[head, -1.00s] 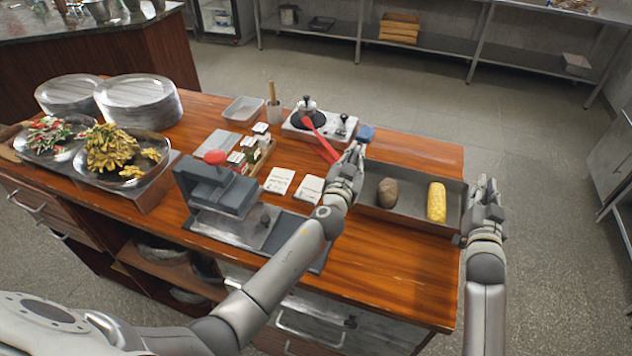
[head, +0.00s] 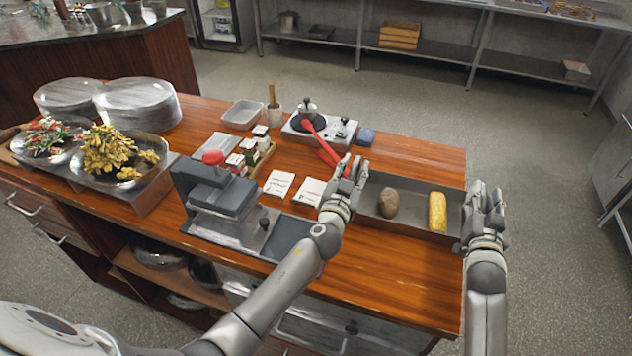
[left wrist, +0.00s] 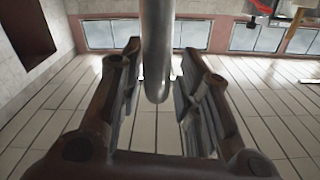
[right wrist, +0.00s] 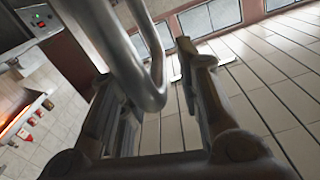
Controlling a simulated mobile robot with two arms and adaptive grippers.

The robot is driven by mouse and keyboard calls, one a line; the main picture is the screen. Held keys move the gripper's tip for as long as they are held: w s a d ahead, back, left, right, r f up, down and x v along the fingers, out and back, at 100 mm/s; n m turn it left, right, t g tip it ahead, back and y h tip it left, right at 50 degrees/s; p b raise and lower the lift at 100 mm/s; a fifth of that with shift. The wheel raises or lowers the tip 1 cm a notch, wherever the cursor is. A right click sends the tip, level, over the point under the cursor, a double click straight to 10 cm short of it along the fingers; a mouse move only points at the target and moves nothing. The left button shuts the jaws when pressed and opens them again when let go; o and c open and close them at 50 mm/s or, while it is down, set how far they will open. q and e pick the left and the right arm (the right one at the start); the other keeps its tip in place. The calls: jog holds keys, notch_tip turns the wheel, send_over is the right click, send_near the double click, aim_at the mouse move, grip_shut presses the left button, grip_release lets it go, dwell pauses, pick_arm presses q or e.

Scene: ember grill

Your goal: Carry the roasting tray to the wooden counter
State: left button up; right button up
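The roasting tray (head: 409,228) is a long, shallow grey metal tray at the right end of the wooden counter (head: 390,277). A brown potato (head: 388,203) and a yellow corn cob (head: 437,212) lie in it. I cannot tell whether its underside touches the wood. My left gripper (head: 350,170) is at the tray's left end and my right gripper (head: 487,195) at its right end. In the left wrist view a round metal handle (left wrist: 157,70) stands between the fingers; the right wrist view shows a bent handle (right wrist: 150,85) between the fingers.
A grey press (head: 215,195), white cards (head: 279,183), a scale-like device (head: 320,130) and a blue sponge (head: 366,137) are left of or behind the tray. Food platters (head: 120,160) fill the left end. The counter in front of the tray is bare.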

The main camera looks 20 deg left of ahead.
pick_arm(q)
jog(key=s, duration=0.5)
jog(key=shift+s, duration=0.25)
pick_arm(e)
jog(key=shift+s, duration=0.1)
pick_arm(q)
jog(key=shift+d, duration=0.1)
pick_arm(e)
jog(key=s, duration=1.2)
jog(key=shift+d, duration=0.25)
jog(key=shift+w, duration=0.1)
pick_arm(q)
jog(key=o, duration=1.2)
jog(key=shift+f, duration=0.1)
jog(key=shift+s+d+b, duration=0.15)
jog(key=shift+s+b, duration=0.3)
jog(key=shift+s, duration=3.55)
pick_arm(e)
jog(key=shift+f, duration=0.4)
